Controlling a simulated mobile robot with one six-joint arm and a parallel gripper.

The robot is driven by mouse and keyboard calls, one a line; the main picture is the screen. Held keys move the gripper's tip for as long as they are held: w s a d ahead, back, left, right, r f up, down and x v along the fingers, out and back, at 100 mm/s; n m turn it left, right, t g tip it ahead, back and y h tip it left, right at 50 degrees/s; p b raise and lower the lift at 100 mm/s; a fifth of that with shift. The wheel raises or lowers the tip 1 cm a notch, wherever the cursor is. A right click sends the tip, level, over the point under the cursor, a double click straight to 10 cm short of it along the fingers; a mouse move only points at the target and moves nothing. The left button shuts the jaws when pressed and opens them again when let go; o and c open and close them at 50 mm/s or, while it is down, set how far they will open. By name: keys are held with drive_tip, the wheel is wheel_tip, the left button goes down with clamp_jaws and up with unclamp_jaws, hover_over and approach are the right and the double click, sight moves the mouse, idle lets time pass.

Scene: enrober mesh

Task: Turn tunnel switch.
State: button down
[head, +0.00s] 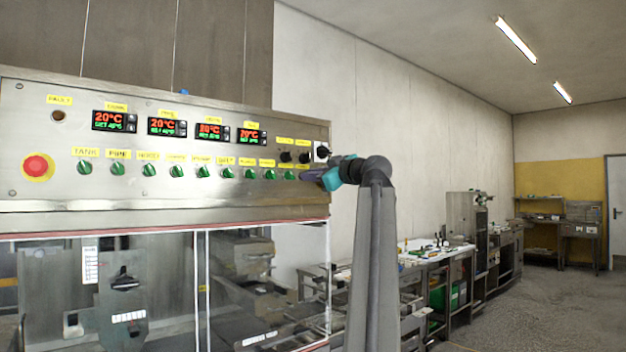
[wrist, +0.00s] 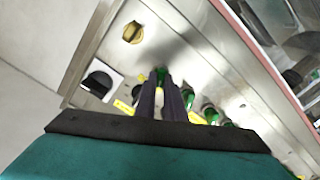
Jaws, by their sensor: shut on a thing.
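A row of green rotary switches under yellow labels runs along the steel control panel (head: 60,130). My gripper (head: 308,176) is at the right end of this row, in front of the panel. In the wrist view its two dark fingers (wrist: 161,88) are shut on a green switch (wrist: 160,73), whose top shows between the fingertips. The tunnel label cannot be read in either view. The neighbouring green switch (head: 289,174) is just left of my gripper and is clear of it.
A black switch on a white plate (head: 322,152) sits close above my gripper; it also shows in the wrist view (wrist: 98,82). A red emergency button (head: 36,167) is at far left. Clear guards (head: 265,290) hang below the panel.

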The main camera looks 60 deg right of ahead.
idle(0.3)
drive_tip(key=c, duration=1.8)
unclamp_jaws()
drive_tip(key=shift+c, duration=0.2)
drive_tip(key=b+v, duration=0.1)
drive_tip(key=v, duration=1.2)
drive_tip(key=shift+s, duration=0.35)
drive_tip(key=shift+a, duration=0.15)
